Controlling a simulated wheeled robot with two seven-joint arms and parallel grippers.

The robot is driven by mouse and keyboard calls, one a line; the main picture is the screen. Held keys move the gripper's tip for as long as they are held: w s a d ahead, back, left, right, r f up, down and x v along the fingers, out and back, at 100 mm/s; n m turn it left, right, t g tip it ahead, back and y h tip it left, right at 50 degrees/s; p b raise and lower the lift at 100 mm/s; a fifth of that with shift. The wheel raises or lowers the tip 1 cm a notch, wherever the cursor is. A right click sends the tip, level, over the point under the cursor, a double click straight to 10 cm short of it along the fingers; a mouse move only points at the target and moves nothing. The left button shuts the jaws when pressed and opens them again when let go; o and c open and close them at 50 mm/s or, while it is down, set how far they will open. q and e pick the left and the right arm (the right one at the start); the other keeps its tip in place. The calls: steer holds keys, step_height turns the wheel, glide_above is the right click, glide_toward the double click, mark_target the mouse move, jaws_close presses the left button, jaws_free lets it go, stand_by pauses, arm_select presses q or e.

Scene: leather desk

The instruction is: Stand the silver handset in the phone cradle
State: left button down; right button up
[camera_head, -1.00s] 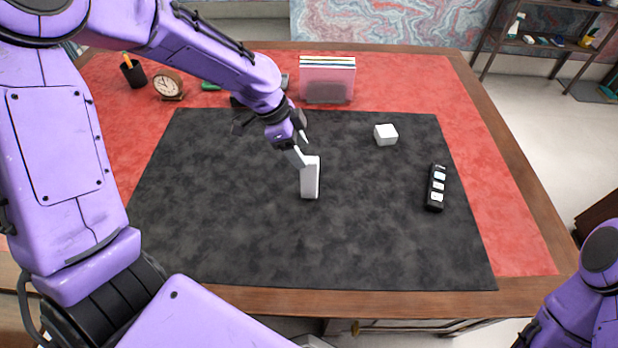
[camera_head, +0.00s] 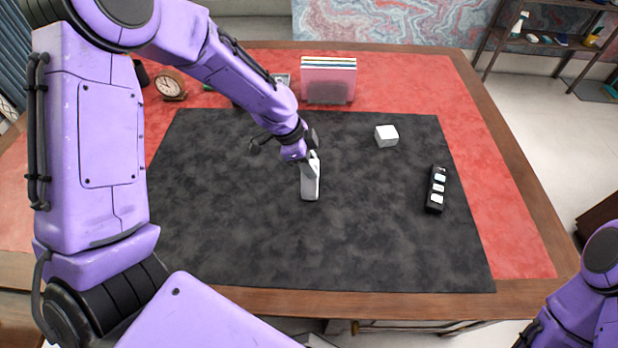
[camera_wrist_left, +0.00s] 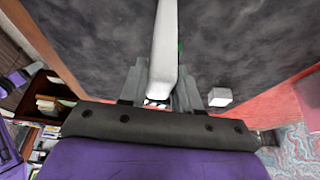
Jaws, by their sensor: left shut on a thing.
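The silver handset (camera_head: 310,185) is a pale, slim block near the middle of the dark desk mat. My left gripper (camera_head: 309,158) is shut on its upper end. In the left wrist view, the handset (camera_wrist_left: 165,45) runs away from between the fingers (camera_wrist_left: 160,85). Its lower end appears to be at the mat; I cannot tell if it touches. No phone cradle is clearly recognisable. A small white block (camera_head: 386,136) lies to the right, and I cannot tell whether it is the cradle. My right gripper is out of view.
A black strip with three white squares (camera_head: 436,190) lies at the mat's right side. Pink-fronted folders (camera_head: 328,80) stand at the back, a small clock (camera_head: 170,85) at the back left. My left arm hides part of the back left.

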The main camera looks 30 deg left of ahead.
arm_select(q)
step_height(320, 180, up, 3)
steer(key=shift+r, duration=0.1)
steer(key=s+d+r+p, duration=0.1)
steer(key=s+r+p, duration=0.8)
steer(key=s, duration=0.5)
steer(key=shift+r+p, duration=0.4)
steer(key=shift+p, duration=0.2)
